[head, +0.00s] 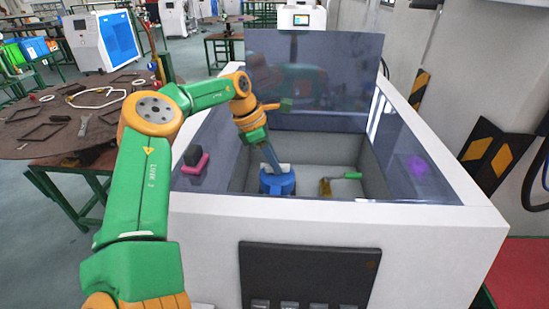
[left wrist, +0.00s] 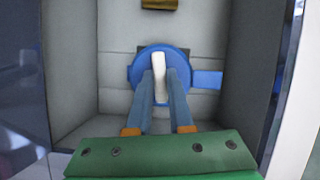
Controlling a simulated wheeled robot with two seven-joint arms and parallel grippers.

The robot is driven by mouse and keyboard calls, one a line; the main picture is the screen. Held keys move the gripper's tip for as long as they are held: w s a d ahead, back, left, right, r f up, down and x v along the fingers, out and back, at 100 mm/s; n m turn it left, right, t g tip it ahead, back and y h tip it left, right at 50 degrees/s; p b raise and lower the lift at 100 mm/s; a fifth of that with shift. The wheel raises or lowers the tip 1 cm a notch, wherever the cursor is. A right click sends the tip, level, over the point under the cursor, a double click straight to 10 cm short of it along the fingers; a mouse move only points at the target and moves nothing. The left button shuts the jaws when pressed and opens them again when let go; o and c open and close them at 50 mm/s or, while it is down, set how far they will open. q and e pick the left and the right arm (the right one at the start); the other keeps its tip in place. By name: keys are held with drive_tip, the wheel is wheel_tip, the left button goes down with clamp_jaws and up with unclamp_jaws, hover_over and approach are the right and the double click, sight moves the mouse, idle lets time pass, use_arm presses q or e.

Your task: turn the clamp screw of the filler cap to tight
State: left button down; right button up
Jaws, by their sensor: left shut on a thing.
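The blue filler cap (head: 279,187) sits low inside the open white generator housing, and in the left wrist view the round blue cap (left wrist: 137,74) has a tab to its right. The white clamp screw bar (left wrist: 158,72) stands across its middle and points nearly up and down in that view. My left gripper (head: 276,168) reaches down into the housing from above. In the left wrist view its two blue-grey fingers (left wrist: 161,82) are closed on the bar, one on each side. The fingers hide part of the cap. My right gripper is not in view.
The housing's pale rim (head: 400,213) surrounds the opening, with a dark raised lid (head: 335,95) behind. A green-handled brass part (head: 350,176) is right of the cap. A black and pink item (head: 194,163) is at the left rim. A cluttered round table (head: 60,145) stands left.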

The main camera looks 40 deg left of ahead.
use_arm(q)
drive_tip(key=shift+m+g, duration=0.3)
drive_tip(key=shift+m, duration=0.4)
drive_tip(key=shift+h, duration=0.3)
drive_tip(key=c, duration=0.8)
unclamp_jaws()
drive_tip(key=v, duration=0.7)
drive_tip(key=shift+p, duration=0.45)
